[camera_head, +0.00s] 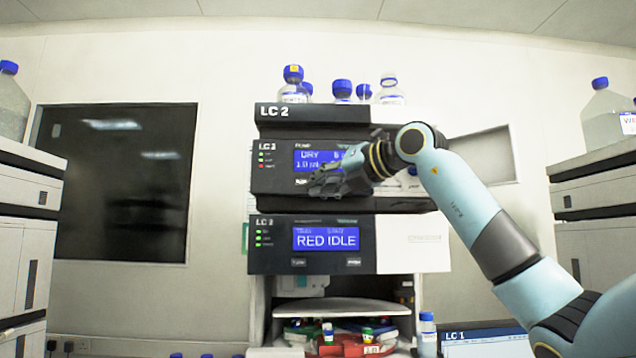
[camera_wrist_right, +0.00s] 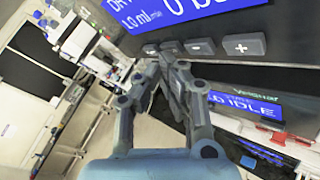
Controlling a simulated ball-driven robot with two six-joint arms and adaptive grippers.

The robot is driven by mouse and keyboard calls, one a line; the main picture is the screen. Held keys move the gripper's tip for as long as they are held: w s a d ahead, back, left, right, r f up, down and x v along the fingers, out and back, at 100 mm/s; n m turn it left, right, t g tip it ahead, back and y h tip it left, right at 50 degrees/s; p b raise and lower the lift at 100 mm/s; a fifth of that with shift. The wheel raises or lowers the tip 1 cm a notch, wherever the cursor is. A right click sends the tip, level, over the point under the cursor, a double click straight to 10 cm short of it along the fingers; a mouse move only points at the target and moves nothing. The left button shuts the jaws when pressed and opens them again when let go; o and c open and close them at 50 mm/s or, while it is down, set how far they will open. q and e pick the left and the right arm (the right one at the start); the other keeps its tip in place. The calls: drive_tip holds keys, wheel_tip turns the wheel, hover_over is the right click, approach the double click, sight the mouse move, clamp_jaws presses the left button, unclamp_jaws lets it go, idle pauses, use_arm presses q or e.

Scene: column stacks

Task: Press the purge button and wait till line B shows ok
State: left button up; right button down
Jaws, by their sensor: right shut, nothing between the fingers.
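The pump module (camera_head: 280,180) of the LC 2 stack has a blue screen (camera_head: 310,160) reading "DRY" and "1.0 ml", partly hidden by my right gripper (camera_head: 322,182). In the right wrist view, the same screen (camera_wrist_right: 172,12) shows "DRY", "1.0 ml" and a "0". Below it is a row of grey buttons, with minus (camera_wrist_right: 200,46) and plus (camera_wrist_right: 244,45) readable. My right gripper (camera_wrist_right: 168,50) is shut and empty, its tips at the buttons left of minus. I cannot tell whether they touch. No purge label is readable. My left gripper is not in view.
Below the pump, another module's screen (camera_head: 326,239) reads "RED IDLE". Blue-capped bottles (camera_head: 342,90) stand on top of the stack. A shelf below holds vials and a red tray (camera_head: 345,347). A laptop (camera_head: 487,342) marked LC 1 is at lower right.

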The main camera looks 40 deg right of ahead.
drive_tip(key=shift+w+d, duration=0.1)
drive_tip(key=shift+w, duration=0.1)
drive_tip(key=shift+s, duration=0.15)
idle(0.4)
drive_tip(key=shift+s+a+b, duration=0.3)
drive_tip(key=shift+s+a, duration=0.15)
drive_tip(key=shift+s, duration=0.15)
drive_tip(key=shift+s+a+b, duration=0.3)
drive_tip(key=shift+s+a, duration=0.15)
drive_tip(key=shift+s, duration=0.25)
drive_tip(key=shift+s+a+b, duration=0.3)
drive_tip(key=shift+s+a, duration=0.1)
drive_tip(key=shift+s, duration=0.3)
drive_tip(key=shift+s+a+b, duration=0.3)
drive_tip(key=shift+s+a, duration=0.15)
drive_tip(key=shift+s, duration=0.25)
